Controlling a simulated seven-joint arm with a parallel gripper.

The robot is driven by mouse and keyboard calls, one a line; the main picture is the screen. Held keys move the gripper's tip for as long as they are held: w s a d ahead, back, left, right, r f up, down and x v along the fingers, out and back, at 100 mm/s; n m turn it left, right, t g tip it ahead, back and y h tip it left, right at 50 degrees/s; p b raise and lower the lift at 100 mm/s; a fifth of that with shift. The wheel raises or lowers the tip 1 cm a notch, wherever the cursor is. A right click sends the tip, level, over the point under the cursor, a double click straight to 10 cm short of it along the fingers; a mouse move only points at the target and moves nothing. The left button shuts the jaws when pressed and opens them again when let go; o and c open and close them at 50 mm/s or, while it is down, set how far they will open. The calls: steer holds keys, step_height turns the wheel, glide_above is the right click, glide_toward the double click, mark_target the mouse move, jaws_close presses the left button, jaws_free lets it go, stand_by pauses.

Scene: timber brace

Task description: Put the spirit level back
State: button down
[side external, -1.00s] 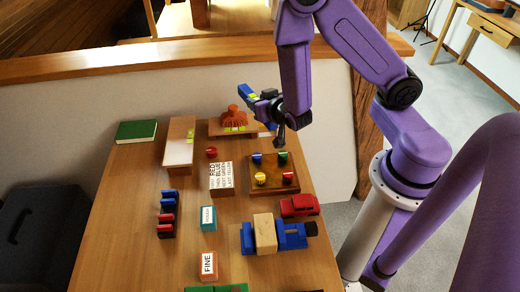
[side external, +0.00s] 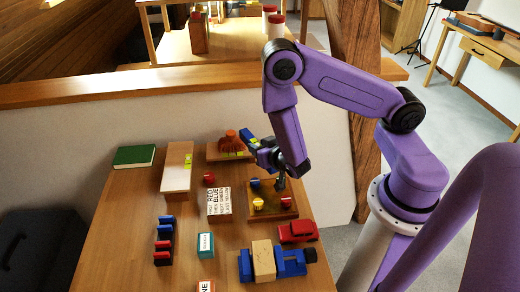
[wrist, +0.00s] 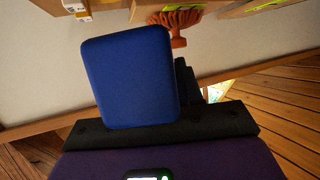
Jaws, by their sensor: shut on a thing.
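The spirit level (side external: 246,134) appears as a blue bar with a yellow-green patch, held at a tilt in my gripper (side external: 258,146). In the wrist view its blue face (wrist: 130,78) fills the middle, between my dark jaws, which are shut on it. It is near the right end of a wooden shelf piece (side external: 216,155) at the back of the table, beside an orange ribbed piece (side external: 230,142). That orange piece also shows beyond the level in the wrist view (wrist: 177,28). I cannot tell whether the level touches the shelf piece.
A wooden board with coloured knobs (side external: 258,214) lies below my wrist. A red car (side external: 298,232), a blue vise with a wood block (side external: 263,262), a lettered block (side external: 219,206) and a long wooden box (side external: 176,176) stand around.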

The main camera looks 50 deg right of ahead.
steer(key=shift+f, duration=0.45)
steer(key=shift+f, duration=0.6)
steer(key=c, duration=0.7)
jaws_free()
steer(key=shift+c, duration=0.2)
steer(key=shift+r, duration=0.1)
